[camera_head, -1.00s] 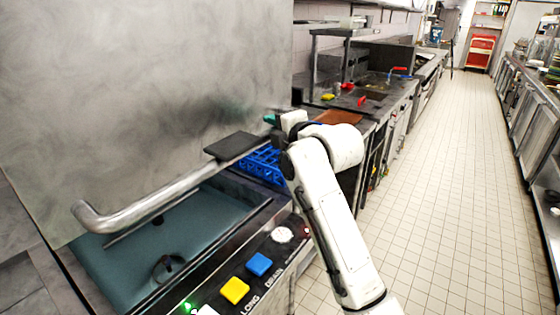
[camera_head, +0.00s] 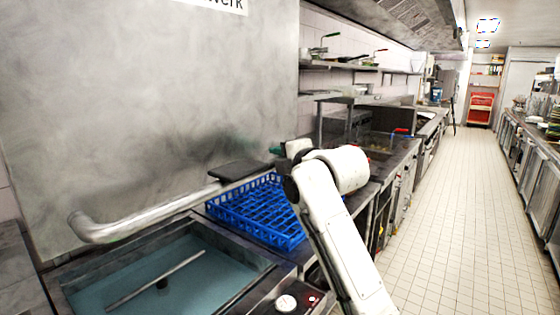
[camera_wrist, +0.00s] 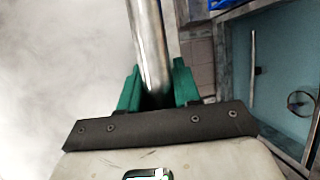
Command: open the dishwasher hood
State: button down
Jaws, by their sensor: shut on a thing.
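The dishwasher hood (camera_head: 150,100) is a large grey metal panel filling the left of the head view. It stands raised above the machine, with the basin (camera_head: 190,268) and a blue rack (camera_head: 262,208) showing below it. Its round metal handle (camera_head: 150,215) runs along the hood's lower part. In the wrist view my gripper (camera_wrist: 157,92) has its green fingers on both sides of the handle (camera_wrist: 149,45), shut on it. In the head view my white arm hides most of the gripper; only a green bit shows beside the hood.
A dark flat plate (camera_head: 238,170) sits by the handle. Counters and a sink (camera_head: 378,150) run back beyond my arm, with a wall shelf (camera_head: 350,67) above. The tiled aisle floor (camera_head: 445,200) is clear. Another counter (camera_head: 530,165) lines the right side.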

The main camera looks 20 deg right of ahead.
jog(key=c, duration=0.9)
grip_release()
jog(key=shift+f, duration=0.1)
jog(key=shift+s+d, duration=0.1)
jog(key=shift+s, duration=0.15)
jog(key=b+v, duration=0.1)
jog(key=v, duration=0.4)
jog(key=b+v, duration=0.2)
jog(key=v, duration=0.3)
jog(key=shift+s+r, duration=0.1)
jog(key=shift+r, duration=0.15)
jog(key=shift+f, duration=0.1)
